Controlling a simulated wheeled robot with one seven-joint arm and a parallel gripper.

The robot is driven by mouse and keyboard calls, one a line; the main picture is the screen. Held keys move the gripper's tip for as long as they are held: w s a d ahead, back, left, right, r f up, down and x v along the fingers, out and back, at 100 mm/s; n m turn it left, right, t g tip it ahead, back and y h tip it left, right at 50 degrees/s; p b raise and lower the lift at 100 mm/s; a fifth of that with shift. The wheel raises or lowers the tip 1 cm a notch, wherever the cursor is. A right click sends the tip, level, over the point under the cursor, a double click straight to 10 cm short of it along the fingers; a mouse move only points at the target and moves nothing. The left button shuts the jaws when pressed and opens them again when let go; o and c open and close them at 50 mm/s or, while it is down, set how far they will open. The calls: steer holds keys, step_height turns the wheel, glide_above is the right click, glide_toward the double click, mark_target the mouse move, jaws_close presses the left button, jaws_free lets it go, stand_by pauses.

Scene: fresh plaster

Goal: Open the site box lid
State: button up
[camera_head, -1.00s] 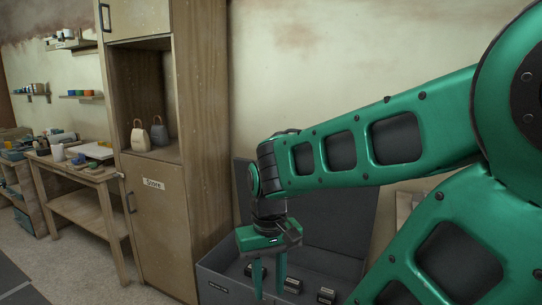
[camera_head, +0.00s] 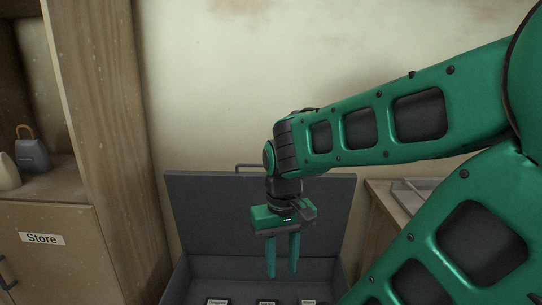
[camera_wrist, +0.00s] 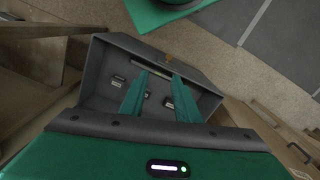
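The site box (camera_head: 181,281) is a dark grey box low against the wall, and its lid (camera_head: 215,212) stands raised at the back with a handle along its top edge. The box is open, and several small dark labelled items lie on its floor. My gripper (camera_head: 282,273) hangs pointing down in front of the raised lid, above the box. Its two green fingers are apart with nothing between them. In the wrist view the fingers (camera_wrist: 160,108) reach over the open box (camera_wrist: 101,70); the lid cannot be made out there.
A wooden cabinet marked Store (camera_head: 45,240) stands close at the left, with a grey padlock-shaped object (camera_head: 32,156) on its shelf. A wooden surface with a grey tray (camera_head: 418,195) is at the right, partly behind my arm. The plaster wall rises behind the box.

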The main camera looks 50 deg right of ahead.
steer(key=w+d+r+n, duration=0.3)
steer(key=w+d+r, duration=0.35)
steer(key=w, duration=0.45)
steer(key=w+d+r+n, duration=0.45)
steer(key=w+d, duration=0.25)
steer(key=w, duration=0.3)
steer(key=w+d+r+n, duration=0.3)
steer(key=w+d+r, duration=0.3)
steer(key=w, duration=0.5)
steer(key=w+d+n, duration=0.4)
steer(key=w+d, duration=0.1)
steer(key=d, duration=0.6)
steer(key=f, duration=1)
steer(key=shift+s+a+f, duration=0.1)
steer(key=shift+a+f, duration=0.25)
steer(key=shift+a, duration=0.05)
jaws_close()
